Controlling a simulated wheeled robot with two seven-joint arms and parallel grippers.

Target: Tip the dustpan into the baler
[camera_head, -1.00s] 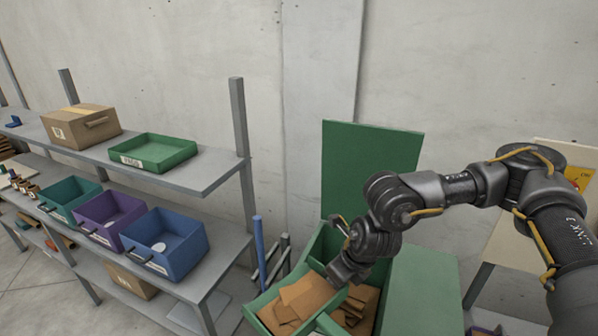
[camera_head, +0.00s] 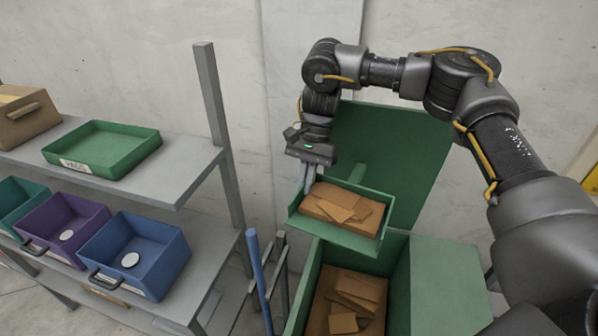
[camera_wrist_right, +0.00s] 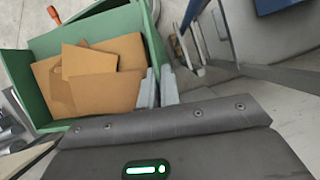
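The dustpan (camera_head: 337,238) is a green open tray holding flat brown cardboard pieces (camera_head: 340,205). It hangs above the opening of the green baler (camera_head: 303,285), roughly level with a slight tilt. More cardboard (camera_head: 352,300) lies inside the baler, whose green lid (camera_head: 400,150) stands open behind. My right gripper (camera_head: 309,178) is at the dustpan's left back rim. In the right wrist view its two fingers (camera_wrist_right: 157,88) straddle the wall of the dustpan (camera_wrist_right: 150,35), shut on it. My left gripper is not in view.
A grey shelf (camera_head: 185,180) on the left holds a green tray (camera_head: 100,158), a purple bin (camera_head: 62,225), a blue bin (camera_head: 140,255) and a cardboard box (camera_head: 22,115). A blue pole (camera_head: 258,280) stands between shelf and baler. A concrete wall is behind.

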